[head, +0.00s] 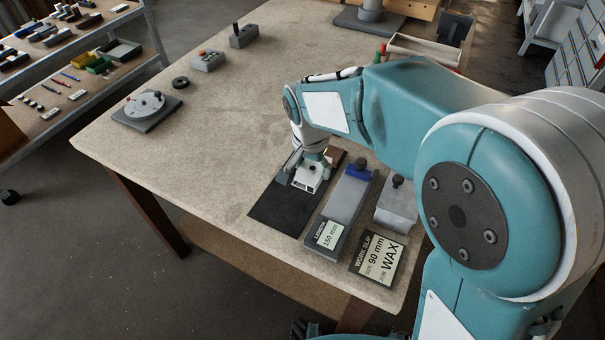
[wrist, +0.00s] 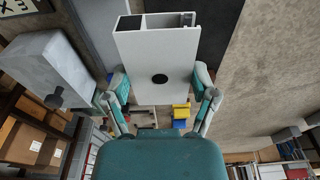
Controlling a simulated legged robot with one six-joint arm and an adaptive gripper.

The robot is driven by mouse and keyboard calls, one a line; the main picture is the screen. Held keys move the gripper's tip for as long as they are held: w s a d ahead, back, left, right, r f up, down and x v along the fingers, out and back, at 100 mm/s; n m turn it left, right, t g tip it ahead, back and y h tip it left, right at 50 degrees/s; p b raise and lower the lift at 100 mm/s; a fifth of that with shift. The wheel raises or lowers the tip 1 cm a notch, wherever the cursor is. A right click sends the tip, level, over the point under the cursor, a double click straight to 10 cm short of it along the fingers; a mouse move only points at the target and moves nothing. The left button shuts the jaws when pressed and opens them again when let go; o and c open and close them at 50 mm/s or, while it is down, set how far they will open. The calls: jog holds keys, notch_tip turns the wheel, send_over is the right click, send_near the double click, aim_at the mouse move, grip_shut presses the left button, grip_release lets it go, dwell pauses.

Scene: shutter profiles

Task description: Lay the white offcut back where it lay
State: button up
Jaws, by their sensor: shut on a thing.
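The white offcut (head: 306,179), a short hollow profile, is held in my gripper (head: 310,164) over the dark mat (head: 274,210). In the wrist view the offcut (wrist: 155,55) shows its open, chambered end at the top and a dark round spot on its face. The fingers of my gripper (wrist: 160,86) close on its two sides. The mat (wrist: 200,38) shows beyond it. I cannot tell whether the offcut touches the mat. My gripper hides part of the offcut in the head view.
Right of the mat stand a grey length stop (head: 343,200) marked 150 mm, with a blue block, and a grey block (head: 396,212) with a dark knob. A work slip (head: 377,262) lies in front, reading 90 mm, WAX. The table's left half (head: 220,110) is mostly clear.

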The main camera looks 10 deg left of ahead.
aim_at(303, 167)
jog(key=w+a+f, duration=0.1)
jog(key=w+f, duration=0.2)
jog(key=w+a+f, duration=0.1)
jog(key=f, duration=0.1)
jog(key=shift+w+a, duration=0.15)
jog(key=shift+a, duration=0.15)
jog(key=shift+w+a+f, duration=0.1)
jog(key=shift+w+f, duration=0.45)
jog(key=shift+f, duration=0.25)
jog(key=shift+a+f, duration=0.2)
jog(key=shift+f, duration=1.25)
jog(key=o, duration=1.1)
jog(key=shift+d+f, duration=0.1)
jog(key=r, duration=0.4)
jog(key=s+r, duration=0.1)
jog(key=r, duration=0.7)
jog(key=shift+s+a+r, duration=0.1)
jog(key=shift+s+a, duration=0.1)
jog(key=shift+a, duration=0.05)
